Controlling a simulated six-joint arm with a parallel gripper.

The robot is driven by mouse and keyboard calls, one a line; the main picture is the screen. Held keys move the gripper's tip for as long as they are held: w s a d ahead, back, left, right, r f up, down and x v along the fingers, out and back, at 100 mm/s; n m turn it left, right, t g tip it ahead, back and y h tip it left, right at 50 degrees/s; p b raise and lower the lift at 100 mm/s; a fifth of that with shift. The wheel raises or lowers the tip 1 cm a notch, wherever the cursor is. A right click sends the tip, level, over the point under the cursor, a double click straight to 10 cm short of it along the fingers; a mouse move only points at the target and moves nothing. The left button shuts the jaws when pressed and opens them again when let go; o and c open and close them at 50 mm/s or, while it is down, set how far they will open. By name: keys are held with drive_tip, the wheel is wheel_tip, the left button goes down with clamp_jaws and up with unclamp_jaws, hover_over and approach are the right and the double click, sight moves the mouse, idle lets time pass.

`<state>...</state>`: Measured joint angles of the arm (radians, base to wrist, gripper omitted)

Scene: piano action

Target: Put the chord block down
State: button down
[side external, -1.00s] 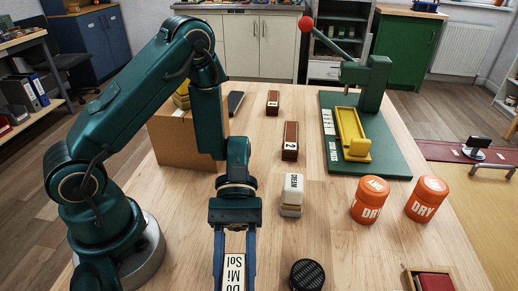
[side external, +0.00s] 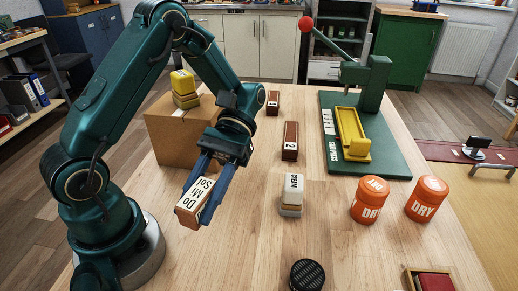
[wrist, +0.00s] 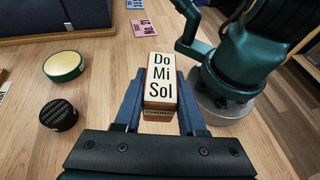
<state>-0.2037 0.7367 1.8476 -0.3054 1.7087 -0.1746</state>
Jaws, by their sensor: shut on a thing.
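The chord block (side external: 190,209) is wooden with a pale top lettered "Do Mi Sol". It also shows in the wrist view (wrist: 161,82), where its near side reads "CHORD". My gripper (wrist: 160,96) is shut on it, with one blue finger along each side. In the side view my gripper (side external: 200,196) slants down to the lower left, and the block is tilted with it. The block appears to be above the wooden table, left of centre; its underside is hidden.
A cardboard box (side external: 170,138) with yellow pieces on top stands behind my gripper. A white-topped "CREAM" block (side external: 291,195) and brown numbered blocks (side external: 290,141) stand to the right. Orange "DRY" jars (side external: 370,200) and a green-based press (side external: 385,160) are farther right.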

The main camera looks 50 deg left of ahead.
drive_tip(key=a+m+t+y, duration=0.5)
drive_tip(key=a+m+y, duration=0.4)
drive_tip(key=m+y, duration=0.9)
drive_tip(key=w+d+r+m+t+h, duration=0.3)
drive_tip(key=w+r+m+t+h, duration=0.15)
drive_tip(key=w+m+t, duration=0.5)
drive_tip(key=w+d+r+m+t+h, duration=0.35)
drive_tip(key=w+r+m+t, duration=0.2)
drive_tip(key=m+t, duration=0.55)
drive_tip(key=n+g+y, duration=0.5)
drive_tip(key=y, duration=0.1)
hover_over(260, 177)
wheel_tip(260, 177, down, 10)
drive_tip(key=shift+t, duration=0.25)
drive_tip(key=shift+f, duration=5.2)
drive_tip(key=shift+f, duration=0.1)
